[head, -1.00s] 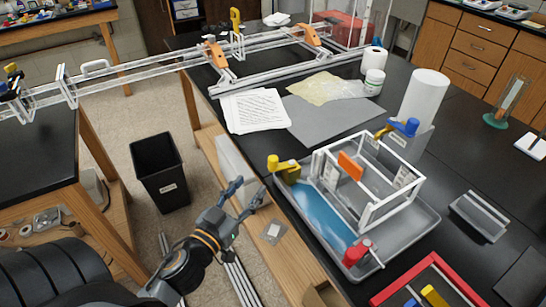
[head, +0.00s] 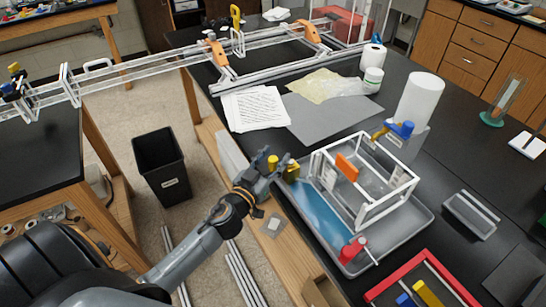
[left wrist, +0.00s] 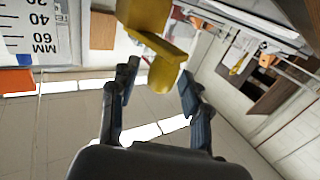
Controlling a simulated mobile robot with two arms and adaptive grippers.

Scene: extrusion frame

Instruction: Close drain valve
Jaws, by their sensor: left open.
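A yellow valve (head: 272,162) with a knob-like handle sits at the back left corner of a grey tray (head: 425,222) holding blue liquid. In the left wrist view the yellow valve (left wrist: 164,74) lies at and between the fingertips; I see no clear grip. My left gripper (head: 265,172) is open around it, partly hiding it in the head view. A red valve (head: 352,250) sits at the tray's front corner and a blue-handled valve (head: 402,129) at the back right. Which is the drain valve is not labelled. My right gripper is out of view.
A white-edged clear box frame (head: 362,215) stands in the tray, with an orange piece (head: 347,167) on it. Papers (head: 256,110) and a grey sheet (head: 335,120) lie behind. A black bin (head: 160,165) stands on the floor at left.

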